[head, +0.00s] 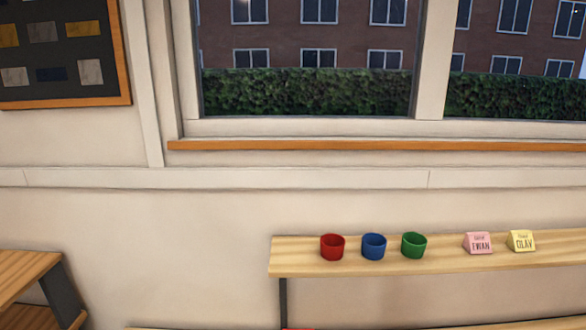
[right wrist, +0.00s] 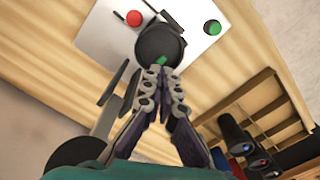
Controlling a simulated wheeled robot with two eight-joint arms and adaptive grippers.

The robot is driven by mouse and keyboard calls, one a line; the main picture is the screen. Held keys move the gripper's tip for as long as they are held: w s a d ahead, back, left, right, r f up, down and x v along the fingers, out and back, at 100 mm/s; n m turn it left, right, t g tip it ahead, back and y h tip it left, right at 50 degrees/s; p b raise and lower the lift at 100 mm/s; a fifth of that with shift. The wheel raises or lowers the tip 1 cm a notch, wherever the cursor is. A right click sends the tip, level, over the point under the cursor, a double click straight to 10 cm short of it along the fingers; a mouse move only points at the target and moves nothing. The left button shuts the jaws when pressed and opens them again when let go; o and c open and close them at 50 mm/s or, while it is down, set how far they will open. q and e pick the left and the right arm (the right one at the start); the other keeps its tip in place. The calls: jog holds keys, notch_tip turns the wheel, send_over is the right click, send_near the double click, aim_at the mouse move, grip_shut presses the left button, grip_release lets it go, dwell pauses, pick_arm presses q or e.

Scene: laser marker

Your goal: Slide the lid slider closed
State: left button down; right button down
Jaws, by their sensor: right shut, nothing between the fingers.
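The right wrist view shows a white panel (right wrist: 185,22) with a red button (right wrist: 134,18) and a green button (right wrist: 212,27). A round dark part (right wrist: 160,42) lies between and below the buttons. My right gripper (right wrist: 162,72) is shut and empty, its tips at the lower edge of this dark part; whether they touch it I cannot tell. A small green patch (right wrist: 160,60) shows at the tips. I cannot make out for certain which part is the lid slider. The head view shows neither gripper and no marker machine.
In the right wrist view, the panel lies over a wooden surface (right wrist: 235,68), with a wooden rack (right wrist: 275,112) and dark cylinders (right wrist: 238,135) at right. In the head view, a shelf (head: 455,262) holds red (head: 332,247), blue (head: 374,247) and green (head: 414,246) cups and two name blocks.

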jog(key=shift+r+p, duration=1.05)
jog(key=shift+r, duration=0.65)
jog(key=s+d+r+m+t+b, duration=0.1)
jog(key=s+d+m+t+b, duration=0.2)
jog(key=d, duration=0.6)
jog(key=s+d+r+m+t+b, duration=0.1)
jog(key=s+d+m+t+b, duration=0.2)
jog(key=d+b, duration=0.5)
jog(key=shift+s+d+r+t, duration=0.25)
jog(key=shift+s+d+t, duration=0.1)
jog(key=shift+s+t, duration=0.2)
dwell(0.8)
